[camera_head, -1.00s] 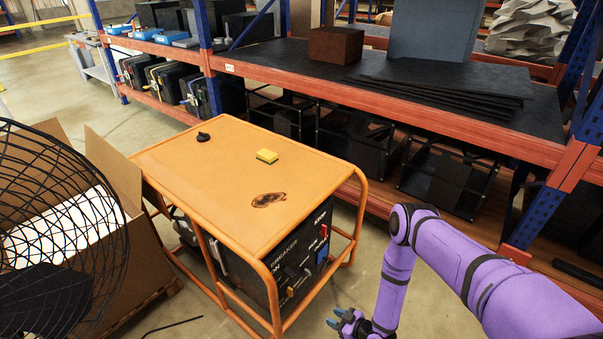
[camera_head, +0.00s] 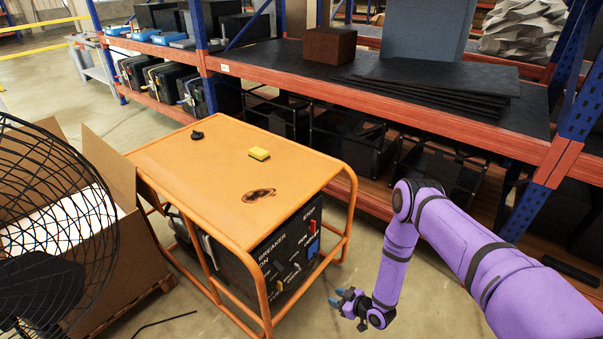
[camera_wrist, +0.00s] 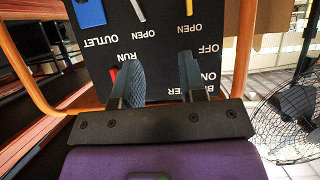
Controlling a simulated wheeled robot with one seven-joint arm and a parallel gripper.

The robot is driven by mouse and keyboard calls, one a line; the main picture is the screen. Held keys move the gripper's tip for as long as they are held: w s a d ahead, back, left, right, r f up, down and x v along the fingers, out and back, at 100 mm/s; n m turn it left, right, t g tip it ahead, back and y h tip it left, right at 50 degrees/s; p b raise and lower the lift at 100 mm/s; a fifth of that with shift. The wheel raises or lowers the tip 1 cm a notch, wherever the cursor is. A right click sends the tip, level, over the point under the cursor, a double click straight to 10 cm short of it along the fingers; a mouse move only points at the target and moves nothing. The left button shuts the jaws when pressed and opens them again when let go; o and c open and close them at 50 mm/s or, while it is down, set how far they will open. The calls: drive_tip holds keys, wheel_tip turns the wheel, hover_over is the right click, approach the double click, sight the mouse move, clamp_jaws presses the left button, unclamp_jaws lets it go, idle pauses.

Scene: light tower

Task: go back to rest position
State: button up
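My gripper (camera_head: 347,300) is at the lower middle of the head view, low and to the right of the orange-framed machine (camera_head: 235,160). In the wrist view my gripper (camera_wrist: 160,82) has its two fingers apart with nothing between them. Beyond the fingers is the machine's black control panel (camera_wrist: 150,55), with white lettering such as OUTLET, RUN, OPEN and OFF. The panel also has a blue part (camera_wrist: 89,12) and a red switch (camera_wrist: 113,74). The fingers appear apart from the panel.
A shelf rack (camera_head: 400,110) stands behind. A black wire fan (camera_head: 50,230) and an open cardboard box (camera_head: 135,240) are at left. Floor is clear around my gripper.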

drive_tip(key=w+d+r+h, duration=0.2)
drive_tip(key=w+d+r, duration=0.1)
drive_tip(key=w+r, duration=0.75)
drive_tip(key=w+d+r+h, duration=0.2)
drive_tip(key=w+r, duration=0.5)
drive_tip(key=r, duration=0.7)
drive_tip(key=d+r+m+h, duration=0.2)
drive_tip(key=d+r, duration=0.1)
drive_tip(key=r, duration=1)
drive_tip(key=d+r+m+h, duration=0.15)
drive_tip(key=d+r, duration=0.25)
drive_tip(key=r, duration=0.9)
drive_tip(key=s+d+r+m+g+h, duration=0.1)
drive_tip(key=s+d+r+m, duration=0.1)
drive_tip(key=s+r, duration=0.8)
drive_tip(key=s+d+r+m+h, duration=0.25)
drive_tip(key=s+r, duration=0.55)
drive_tip(key=r, duration=0.4)
drive_tip(key=s+r+m+g, duration=0.1)
drive_tip(key=s+r, duration=0.2)
drive_tip(key=s, duration=1)
drive_tip(key=s+d+r+m+y, duration=0.1)
drive_tip(key=s+r, duration=0.2)
drive_tip(key=s, duration=1)
drive_tip(key=shift+s+m+g, duration=0.3)
drive_tip(key=shift+s+g, duration=0.1)
